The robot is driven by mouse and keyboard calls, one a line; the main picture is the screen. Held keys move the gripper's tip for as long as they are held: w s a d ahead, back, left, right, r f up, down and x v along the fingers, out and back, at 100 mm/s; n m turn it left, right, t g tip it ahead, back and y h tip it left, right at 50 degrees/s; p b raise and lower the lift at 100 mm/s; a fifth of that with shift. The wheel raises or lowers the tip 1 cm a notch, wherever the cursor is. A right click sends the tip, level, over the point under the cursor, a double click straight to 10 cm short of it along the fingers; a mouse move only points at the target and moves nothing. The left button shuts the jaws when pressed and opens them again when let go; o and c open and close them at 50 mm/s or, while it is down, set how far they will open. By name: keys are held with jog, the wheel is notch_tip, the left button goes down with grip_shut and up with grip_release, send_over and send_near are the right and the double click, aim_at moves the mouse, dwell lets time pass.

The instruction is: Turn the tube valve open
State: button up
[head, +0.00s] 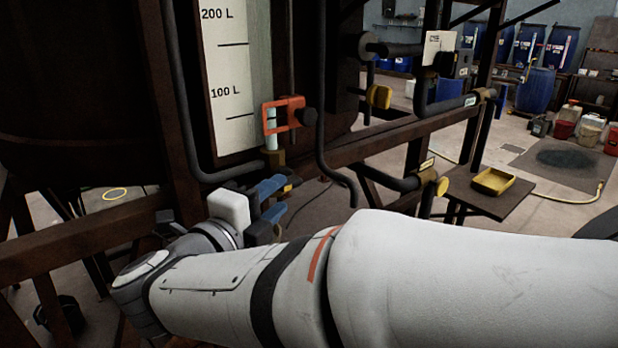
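The sight tube (271,122) stands beside the white level scale (234,100), with an orange-red clamp-like piece (283,114) around it. A brass fitting (275,158) sits at the tube's foot, and more brass (262,232) shows lower down. My gripper (274,200) is just below the upper fitting, at the end of my white arm. Its blue fingers cover most of the tube valve's place. A small yellow bit (288,187) shows by the fingertips; I cannot tell what it belongs to. The valve handle, and whether the fingers touch it, cannot be made out.
Dark pipes run close on both sides of the tube. A rusty frame beam (400,135) crosses behind. Yellow-handled valves (379,96) (442,187) are to the right. Blue drums and containers stand at the back right.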

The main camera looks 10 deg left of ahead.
aim_at(285, 190)
jog(key=shift+x, duration=2.7)
jog(key=shift+a, duration=0.2)
grip_shut()
jog(key=shift+d, duration=0.15)
jog(key=shift+f, duration=0.1)
